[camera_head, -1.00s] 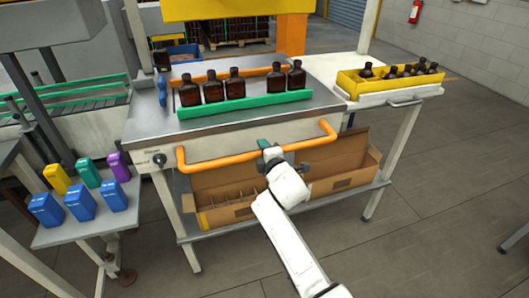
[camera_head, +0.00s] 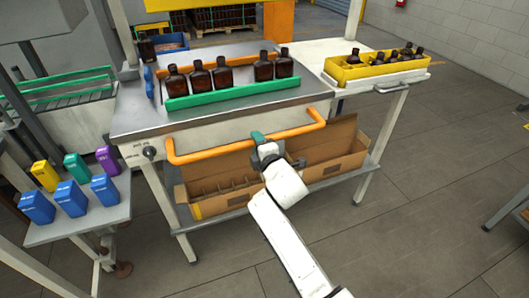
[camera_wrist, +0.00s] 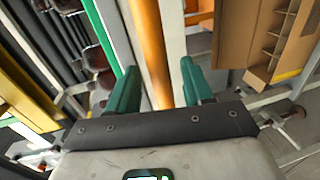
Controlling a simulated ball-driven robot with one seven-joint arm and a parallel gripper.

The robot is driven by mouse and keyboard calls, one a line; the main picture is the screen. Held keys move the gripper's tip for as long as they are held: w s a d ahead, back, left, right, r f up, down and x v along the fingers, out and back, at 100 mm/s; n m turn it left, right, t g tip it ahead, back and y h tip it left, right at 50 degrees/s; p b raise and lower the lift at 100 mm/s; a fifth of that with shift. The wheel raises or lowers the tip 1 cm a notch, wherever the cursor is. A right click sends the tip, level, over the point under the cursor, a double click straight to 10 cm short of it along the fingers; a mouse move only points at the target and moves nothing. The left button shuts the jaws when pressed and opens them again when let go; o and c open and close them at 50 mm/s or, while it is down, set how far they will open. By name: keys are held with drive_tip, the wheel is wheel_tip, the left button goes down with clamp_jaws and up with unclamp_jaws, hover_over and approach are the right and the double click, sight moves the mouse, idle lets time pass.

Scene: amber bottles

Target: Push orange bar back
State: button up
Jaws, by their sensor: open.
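The orange bar (camera_head: 210,152) is a bent handle along the front edge of the metal table (camera_head: 135,115). In the wrist view the orange bar (camera_wrist: 152,50) runs between the two green fingers of my gripper (camera_wrist: 155,85). My gripper (camera_head: 258,138) is open, at the bar's middle, with its fingers on either side of it. I cannot tell whether either finger touches the bar. The near side of the bar's middle is partly hidden by my gripper in the head view.
Several amber bottles (camera_head: 222,76) stand on the table behind a green rail (camera_head: 232,93). A cardboard box (camera_head: 325,160) with dividers sits on the shelf below. A yellow crate (camera_head: 350,72) of bottles is at the right. Coloured cartons (camera_head: 68,196) stand at the left.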

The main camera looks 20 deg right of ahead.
drive_tip(key=s+r, duration=0.1)
drive_tip(key=s, duration=0.5)
drive_tip(key=shift+s+p, duration=0.3)
drive_tip(key=shift+p, duration=0.05)
drive_tip(key=shift+r, duration=0.1)
